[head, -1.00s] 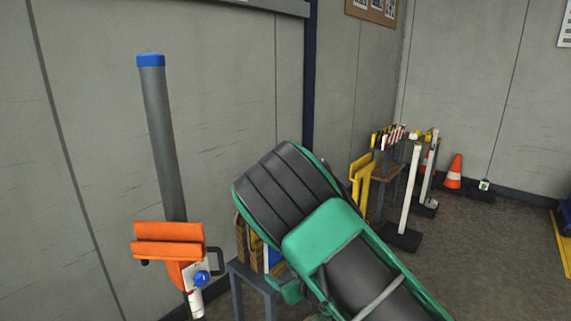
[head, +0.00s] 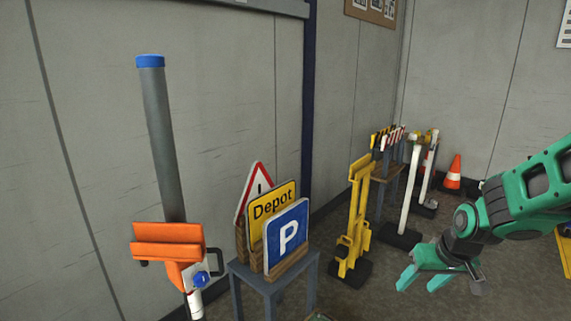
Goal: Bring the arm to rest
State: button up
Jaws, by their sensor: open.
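My arm, green and black, comes in from the right edge of the head view. My gripper (head: 424,281) hangs at its end, low at the right, with its two green fingers spread apart and nothing between them. It appears clear of the signs and posts. To its left, a small grey-blue table (head: 268,284) bears a wooden rack with three signs: a red-edged warning triangle (head: 247,187), a yellow Depot sign (head: 272,207) and a blue P sign (head: 288,236) in front.
A grey post (head: 163,140) with a blue cap and an orange bracket (head: 168,241) stands at the left. A yellow stand (head: 354,220), a white post (head: 411,190) and a traffic cone (head: 453,172) are behind my gripper. Grey walls close the back.

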jog(key=s+d+r+m+g, duration=0.1)
jog(key=s+d+r+m, duration=0.1)
jog(key=s, duration=0.6)
jog(key=s+d+r+m+g, duration=0.2)
jog(key=s+d+r, duration=0.1)
jog(key=s, duration=0.5)
jog(key=s+d+r+m+g, duration=0.1)
jog(key=s+d+r+m, duration=0.1)
jog(key=s, duration=0.6)
jog(key=shift+s+d+r+g+h, duration=0.3)
jog(key=shift+d+r+h, duration=0.1)
jog(key=shift+d+r, duration=0.1)
jog(key=shift+w, duration=0.1)
jog(key=shift+w+f, duration=0.3)
jog(key=shift+w, duration=0.3)
